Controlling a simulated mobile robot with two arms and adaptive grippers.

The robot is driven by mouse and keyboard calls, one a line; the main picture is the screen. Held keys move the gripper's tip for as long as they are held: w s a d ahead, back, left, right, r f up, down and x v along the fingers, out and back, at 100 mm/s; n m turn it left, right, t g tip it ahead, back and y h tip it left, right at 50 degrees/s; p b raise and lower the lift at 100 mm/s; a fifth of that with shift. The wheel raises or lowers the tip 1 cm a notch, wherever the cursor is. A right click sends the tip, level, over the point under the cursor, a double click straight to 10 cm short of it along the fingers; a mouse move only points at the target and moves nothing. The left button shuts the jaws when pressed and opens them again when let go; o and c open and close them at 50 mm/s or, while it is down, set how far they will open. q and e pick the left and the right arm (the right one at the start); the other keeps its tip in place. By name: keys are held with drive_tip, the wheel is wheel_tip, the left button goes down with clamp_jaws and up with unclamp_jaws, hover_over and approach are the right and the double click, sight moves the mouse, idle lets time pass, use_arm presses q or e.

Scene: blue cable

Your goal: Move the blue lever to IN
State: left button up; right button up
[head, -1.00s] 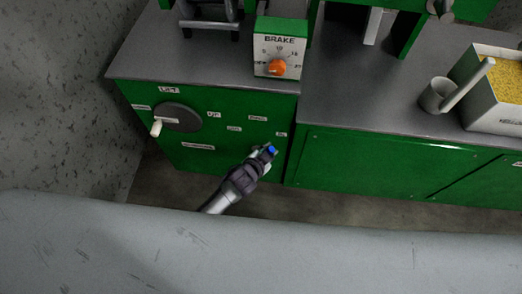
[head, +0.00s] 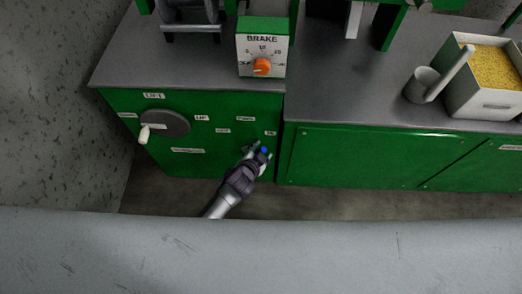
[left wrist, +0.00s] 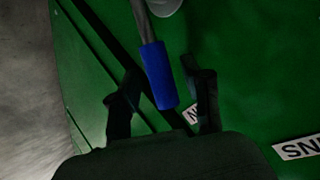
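The blue lever (left wrist: 160,75) has a grey shaft and a blue grip. In the left wrist view it comes down from the top, and its grip lies between my two fingers. My left gripper (left wrist: 165,82) is open, with dark space visible on both sides of the grip. In the head view the blue tip (head: 264,150) shows at my left gripper (head: 257,154), low on the right side of the green cabinet front. My right gripper is not in view.
A round dial with a white handle (head: 165,124) is on the cabinet's left. A BRAKE box with an orange knob (head: 262,67) stands on the grey top (head: 190,75). A mug (head: 421,86) and a box of yellow grains (head: 490,100) are at the right.

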use_arm(q)
drive_tip(key=v, duration=1.2)
idle(0.5)
